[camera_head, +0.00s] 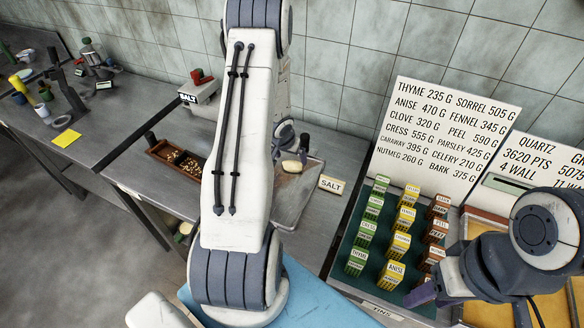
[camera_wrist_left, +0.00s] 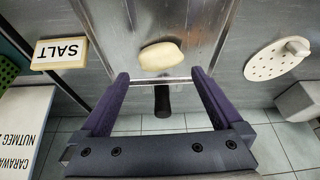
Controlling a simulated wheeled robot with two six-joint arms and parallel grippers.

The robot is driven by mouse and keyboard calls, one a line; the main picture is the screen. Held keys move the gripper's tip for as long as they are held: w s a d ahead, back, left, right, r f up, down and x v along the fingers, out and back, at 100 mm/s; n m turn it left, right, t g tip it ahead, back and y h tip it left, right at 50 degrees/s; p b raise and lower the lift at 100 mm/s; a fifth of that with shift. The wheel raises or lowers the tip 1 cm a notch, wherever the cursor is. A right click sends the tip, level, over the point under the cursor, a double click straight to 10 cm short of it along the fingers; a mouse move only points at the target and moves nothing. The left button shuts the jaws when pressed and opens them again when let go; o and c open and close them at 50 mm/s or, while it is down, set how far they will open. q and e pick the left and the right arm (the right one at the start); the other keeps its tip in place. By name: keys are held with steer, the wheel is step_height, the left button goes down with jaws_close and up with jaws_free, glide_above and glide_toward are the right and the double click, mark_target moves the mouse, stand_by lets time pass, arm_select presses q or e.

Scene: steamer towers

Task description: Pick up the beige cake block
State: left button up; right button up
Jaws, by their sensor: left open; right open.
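The beige cake block (camera_head: 292,166) is a small rounded lump on the metal tray (camera_head: 300,205), just right of my left arm in the head view. In the left wrist view the beige cake block (camera_wrist_left: 161,57) lies just beyond my open left gripper (camera_wrist_left: 160,76), roughly centred between the fingertips and not held. In the head view my left arm hides most of the left gripper (camera_head: 290,146). My right gripper (camera_head: 470,300) is open and empty at the lower right, beside the spice rack, partly cut off by the frame.
A black-handled tool (camera_wrist_left: 162,100) lies between the left fingers in the wrist view. A perforated white disc (camera_wrist_left: 277,60) lies nearby. A brown box (camera_head: 178,158) stands left; a spice rack (camera_head: 345,272) stands right.

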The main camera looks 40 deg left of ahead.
mark_target(292, 163)
arm_select(q)
steer(key=b+x, duration=0.1)
steer(key=x, duration=0.4)
steer(key=shift+f, duration=0.4)
steer(key=c, duration=1.5)
steer(key=shift+o, duration=0.2)
steer(key=shift+a+r, duration=0.1)
